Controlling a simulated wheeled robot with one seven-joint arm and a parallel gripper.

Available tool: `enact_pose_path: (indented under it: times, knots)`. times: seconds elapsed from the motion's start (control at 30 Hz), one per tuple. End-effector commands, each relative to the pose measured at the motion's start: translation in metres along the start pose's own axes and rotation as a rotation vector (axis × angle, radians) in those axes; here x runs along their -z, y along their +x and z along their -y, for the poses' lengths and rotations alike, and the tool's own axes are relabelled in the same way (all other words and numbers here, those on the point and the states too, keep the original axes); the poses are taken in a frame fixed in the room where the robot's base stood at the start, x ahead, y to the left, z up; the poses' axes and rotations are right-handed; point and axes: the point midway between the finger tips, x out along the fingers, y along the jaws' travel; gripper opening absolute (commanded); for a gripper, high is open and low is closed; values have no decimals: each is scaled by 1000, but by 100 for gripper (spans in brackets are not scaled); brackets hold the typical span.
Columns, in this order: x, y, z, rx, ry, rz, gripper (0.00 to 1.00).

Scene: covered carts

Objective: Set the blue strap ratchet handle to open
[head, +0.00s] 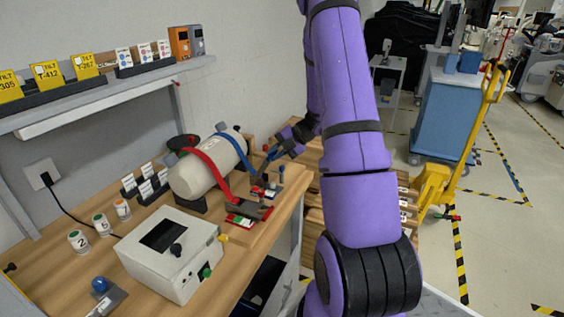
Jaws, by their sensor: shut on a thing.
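The blue strap (233,146) runs over a beige cylinder (196,178) lying on a wooden board. Its ratchet (262,190), with a small coloured label, sits on the board at the cylinder's right. The handle's exact angle is unclear.
A red strap (210,166) with its own ratchet (248,211) lies just in front. A white box (172,250) with knobs stands nearer on the bench. Small label stands (146,186) are at left. A shelf (110,98) with yellow cards hangs above.

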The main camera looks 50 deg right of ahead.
Motion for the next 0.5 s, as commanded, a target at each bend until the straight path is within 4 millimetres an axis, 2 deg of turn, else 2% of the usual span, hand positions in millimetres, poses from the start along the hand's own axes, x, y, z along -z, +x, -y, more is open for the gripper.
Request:
enact_pose_path:
  times: [0.33, 0.5]
  knots:
    - [-7, 16, -38, -5, -6, 2, 0]
    - [-10, 23, -49, 104, 33, 1, 0]
